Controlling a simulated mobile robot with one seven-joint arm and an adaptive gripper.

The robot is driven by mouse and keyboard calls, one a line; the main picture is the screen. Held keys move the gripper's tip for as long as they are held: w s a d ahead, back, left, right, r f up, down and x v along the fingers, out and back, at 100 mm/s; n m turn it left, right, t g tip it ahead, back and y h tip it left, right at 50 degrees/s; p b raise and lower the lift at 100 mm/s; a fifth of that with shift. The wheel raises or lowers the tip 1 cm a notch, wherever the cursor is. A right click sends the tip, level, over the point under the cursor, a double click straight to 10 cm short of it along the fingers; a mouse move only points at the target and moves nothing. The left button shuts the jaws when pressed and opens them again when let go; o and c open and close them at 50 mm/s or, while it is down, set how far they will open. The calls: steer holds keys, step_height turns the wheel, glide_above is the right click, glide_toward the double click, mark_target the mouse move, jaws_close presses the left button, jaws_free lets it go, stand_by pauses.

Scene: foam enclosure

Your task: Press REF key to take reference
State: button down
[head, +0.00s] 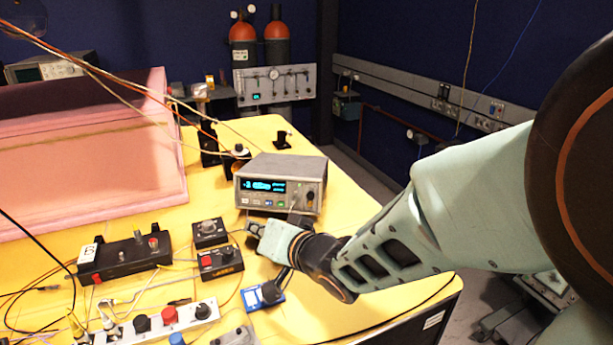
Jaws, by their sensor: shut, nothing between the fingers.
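A grey bench meter (290,166) with a lit cyan display stands on the yellow table. A row of small keys, some blue and green, runs below the display. The key labels are too small to read, so I cannot tell which is REF. My gripper (251,229) is shut and empty, just in front of and below the meter's front panel. My arm reaches in from the right. I cannot tell whether the fingertips touch anything. The gripper and wrist stand in front of the table area below the meter.
Small black control boxes (209,233) lie left of my gripper, with a black device (125,258) farther left. A blue-faced gauge (266,295) lies below my wrist. Cables cross the left side. A pink foam enclosure (90,150) stands at the back left. The table's right edge is clear.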

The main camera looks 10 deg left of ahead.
steer(key=shift+w, duration=0.15)
steer(key=shift+w+d+f+p, duration=0.15)
steer(key=shift+w+f, duration=0.15)
steer(key=shift+w, duration=1.1)
steer(key=shift+w+a+f+p, duration=0.15)
steer(key=shift+w+f, duration=0.1)
steer(key=shift+w, duration=1.15)
steer(key=shift+w+d+f+p, duration=0.15)
steer(key=shift+w+f, duration=0.15)
steer(key=shift+w, duration=1.1)
steer(key=shift+w, duration=0.15)
steer(key=shift+w+f, duration=0.1)
steer(key=shift+w, duration=0.2)
steer(key=shift+w+p, duration=0.3)
steer(key=shift+s, duration=0.75)
steer(key=shift+s, duration=0.1)
steer(key=shift+s+r, duration=0.2)
steer(key=shift+s, duration=0.6)
steer(key=shift+s+r, duration=0.15)
steer(key=shift+s, duration=0.65)
steer(key=shift+s+r, duration=0.2)
steer(key=shift+s, duration=0.6)
